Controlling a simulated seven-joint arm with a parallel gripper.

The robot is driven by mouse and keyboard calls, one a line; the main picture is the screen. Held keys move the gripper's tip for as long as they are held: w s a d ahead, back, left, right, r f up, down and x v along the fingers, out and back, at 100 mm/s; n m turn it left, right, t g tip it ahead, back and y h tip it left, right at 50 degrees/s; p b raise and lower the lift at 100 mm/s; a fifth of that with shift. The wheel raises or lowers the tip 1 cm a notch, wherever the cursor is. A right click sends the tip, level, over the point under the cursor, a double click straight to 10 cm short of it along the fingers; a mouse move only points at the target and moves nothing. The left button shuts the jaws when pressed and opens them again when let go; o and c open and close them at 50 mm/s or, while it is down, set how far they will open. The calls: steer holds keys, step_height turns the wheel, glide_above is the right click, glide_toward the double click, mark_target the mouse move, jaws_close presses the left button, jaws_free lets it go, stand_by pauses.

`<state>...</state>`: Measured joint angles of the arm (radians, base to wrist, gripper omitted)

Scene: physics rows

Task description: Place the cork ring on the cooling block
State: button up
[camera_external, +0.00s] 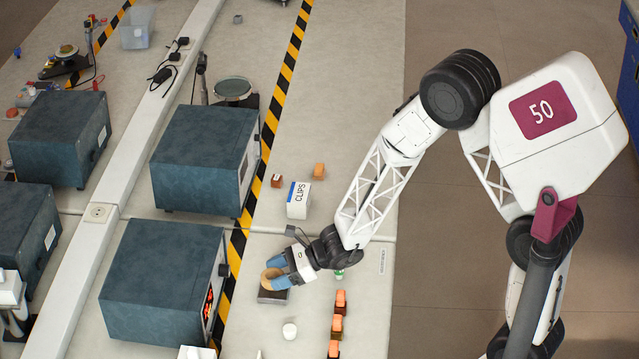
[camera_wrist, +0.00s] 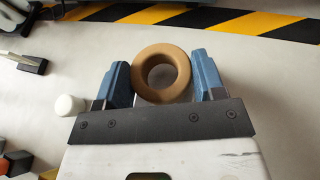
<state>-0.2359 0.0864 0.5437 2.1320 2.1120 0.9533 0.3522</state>
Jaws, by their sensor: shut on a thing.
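The cork ring (camera_wrist: 161,72) is tan and round with an open hole. My gripper (camera_wrist: 160,85) is shut on it, with a blue finger on either side. In the external view the ring (camera_external: 269,276) is held between the blue fingers of my gripper (camera_external: 277,271). A dark, low block (camera_external: 270,297), apparently the cooling block, lies on the bench directly below the fingers and is partly covered by them. I cannot tell whether the ring touches the block or hangs just above it. The block is not clearly visible in the wrist view.
A white cylinder (camera_external: 289,330) stands just in front of the block; several orange pieces (camera_external: 338,323) lie to its right. A white CLIPS box (camera_external: 298,200) stands behind. A large blue-grey unit (camera_external: 163,280) is close on the left, past the striped tape (camera_external: 233,257).

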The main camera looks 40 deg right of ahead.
steer(key=shift+f, duration=1)
steer(key=shift+f, duration=0.1)
steer(key=o, duration=0.9)
steer(key=shift+s+d+r, duration=0.15)
steer(key=shift+d+r, duration=0.1)
steer(key=shift+d, duration=0.05)
steer(key=shift+v, duration=5.65)
steer(key=shift+s, duration=0.1)
